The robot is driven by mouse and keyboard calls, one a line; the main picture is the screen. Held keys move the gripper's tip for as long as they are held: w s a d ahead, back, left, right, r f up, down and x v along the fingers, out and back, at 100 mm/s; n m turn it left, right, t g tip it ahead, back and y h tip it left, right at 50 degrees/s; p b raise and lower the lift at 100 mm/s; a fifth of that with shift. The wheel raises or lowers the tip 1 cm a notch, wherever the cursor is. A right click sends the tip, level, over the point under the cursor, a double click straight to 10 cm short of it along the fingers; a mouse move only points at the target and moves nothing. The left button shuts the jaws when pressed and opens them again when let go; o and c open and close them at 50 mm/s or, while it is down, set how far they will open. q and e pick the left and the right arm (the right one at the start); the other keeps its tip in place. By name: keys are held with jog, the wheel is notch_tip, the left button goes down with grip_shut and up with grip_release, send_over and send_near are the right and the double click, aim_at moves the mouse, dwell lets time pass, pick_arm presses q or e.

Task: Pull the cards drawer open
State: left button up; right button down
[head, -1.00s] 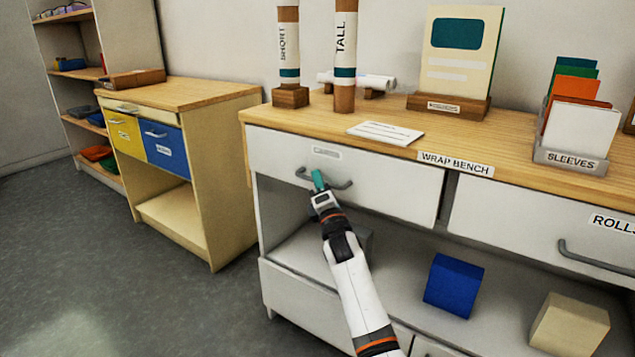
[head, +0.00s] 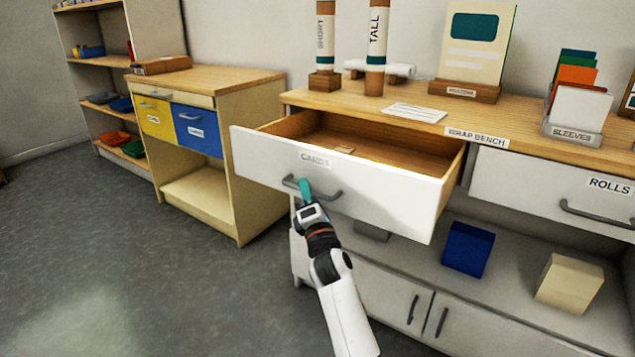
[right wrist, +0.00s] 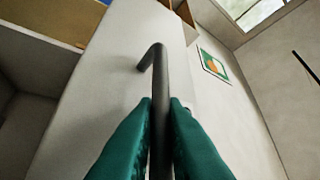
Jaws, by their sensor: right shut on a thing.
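The cards drawer (head: 380,200) is a white drawer with a wooden inside, labelled CARDS, at the left of the wrap bench in the head view. My right gripper (head: 305,188) is shut on the drawer's grey bar handle (head: 328,194). In the right wrist view the two green fingertips (right wrist: 160,115) clasp the dark handle (right wrist: 158,72) from both sides. My left gripper is not in view.
The rolls drawer (head: 545,190) to the right is closed. A blue block (head: 468,250) and a beige block (head: 569,283) stand on the shelf below. A wooden cabinet (head: 255,150) with yellow and blue drawers stands to the left. The floor (head: 130,260) in front is clear.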

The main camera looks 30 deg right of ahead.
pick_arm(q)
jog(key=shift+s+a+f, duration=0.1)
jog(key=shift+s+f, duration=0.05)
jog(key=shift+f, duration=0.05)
pick_arm(e)
jog(key=shift+s+a, duration=0.4)
jog(key=shift+a, duration=0.45)
jog(key=shift+s+a, duration=0.35)
jog(key=shift+a, duration=0.5)
jog(key=shift+f, duration=0.1)
jog(key=c, duration=1.8)
grip_release()
jog(key=shift+o, duration=0.2)
